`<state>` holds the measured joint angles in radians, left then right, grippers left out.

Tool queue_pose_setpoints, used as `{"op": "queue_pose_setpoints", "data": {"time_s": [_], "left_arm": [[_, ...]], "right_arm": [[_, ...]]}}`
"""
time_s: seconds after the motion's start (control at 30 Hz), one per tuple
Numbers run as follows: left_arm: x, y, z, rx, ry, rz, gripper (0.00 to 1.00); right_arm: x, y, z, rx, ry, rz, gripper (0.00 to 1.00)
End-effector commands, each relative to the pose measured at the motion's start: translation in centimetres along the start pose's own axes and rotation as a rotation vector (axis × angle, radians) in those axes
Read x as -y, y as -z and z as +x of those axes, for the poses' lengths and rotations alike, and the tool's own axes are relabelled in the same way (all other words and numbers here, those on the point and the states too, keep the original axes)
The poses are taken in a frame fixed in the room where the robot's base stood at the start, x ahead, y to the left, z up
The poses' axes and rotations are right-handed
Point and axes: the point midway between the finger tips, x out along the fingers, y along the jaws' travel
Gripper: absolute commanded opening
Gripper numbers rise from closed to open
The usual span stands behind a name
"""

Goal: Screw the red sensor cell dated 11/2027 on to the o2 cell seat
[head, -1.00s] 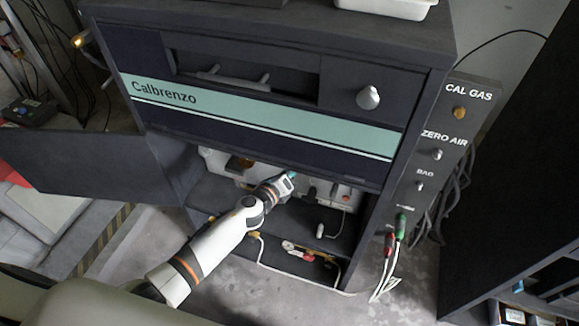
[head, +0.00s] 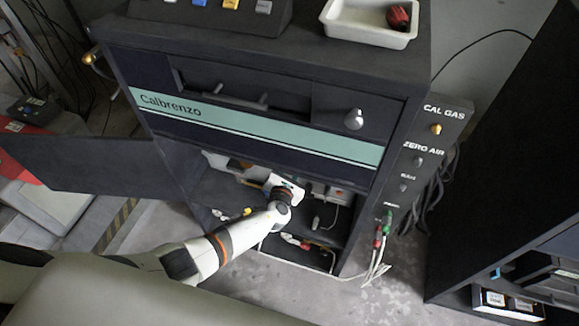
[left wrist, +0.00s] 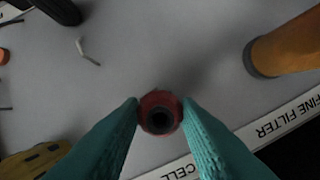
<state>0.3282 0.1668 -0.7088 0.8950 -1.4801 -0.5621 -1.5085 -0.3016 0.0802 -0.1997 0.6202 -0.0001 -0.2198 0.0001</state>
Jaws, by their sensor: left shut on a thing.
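In the left wrist view my left gripper (left wrist: 161,112) has its teal fingers shut on a red round part with a dark centre, which looks like a red sensor cell (left wrist: 160,98). It is in front of a pale panel (left wrist: 200,50). A label strip (left wrist: 280,122) below reads "CELL" and "FINE FILTER". The date is not readable, and the o2 cell seat is hidden or cannot be made out. In the head view my left gripper (head: 294,188) reaches into the cabinet's lower opening. My right gripper is not in view.
An orange cylinder (left wrist: 290,45) stands right of the held part. The Calbrenzo cabinet (head: 260,130) has its door (head: 50,175) swung open left. A white tray (head: 345,22) with a dark red item (head: 398,16) sits on top. Hoses (head: 376,265) hang at the right side.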

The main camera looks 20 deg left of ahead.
Motion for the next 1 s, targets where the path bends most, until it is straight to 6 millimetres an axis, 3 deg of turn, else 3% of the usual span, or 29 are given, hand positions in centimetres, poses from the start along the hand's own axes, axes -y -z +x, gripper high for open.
{"op": "queue_pose_setpoints", "data": {"time_s": [0.03, 0.2, 0.23, 0.37, 0.73, 1.0], "left_arm": [[0.6, -1.1, 0.0, 0.018, 0.012, 0.013, 0.06], [0.6, -1.2, 0.0, 0.019, 0.013, 0.01, 0.06], [0.7, -1.2, 0.0, 0.019, 0.013, 0.01, 0.35], [0.6, -1.0, 0.0, 0.016, 0.011, 0.008, 0.55], [0.3, -0.5, -0.6, 0.01, 0.005, 0.004, 0.55], [0.5, -0.5, -5.7, 0.012, 0.004, 0.004, 0.55]], "right_arm": [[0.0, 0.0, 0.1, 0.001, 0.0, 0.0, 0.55], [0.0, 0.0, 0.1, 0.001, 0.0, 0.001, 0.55], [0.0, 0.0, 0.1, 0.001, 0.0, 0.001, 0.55], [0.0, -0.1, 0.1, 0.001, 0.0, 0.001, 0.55], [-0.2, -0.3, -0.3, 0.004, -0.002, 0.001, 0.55], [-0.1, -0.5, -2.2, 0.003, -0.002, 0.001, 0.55]]}}
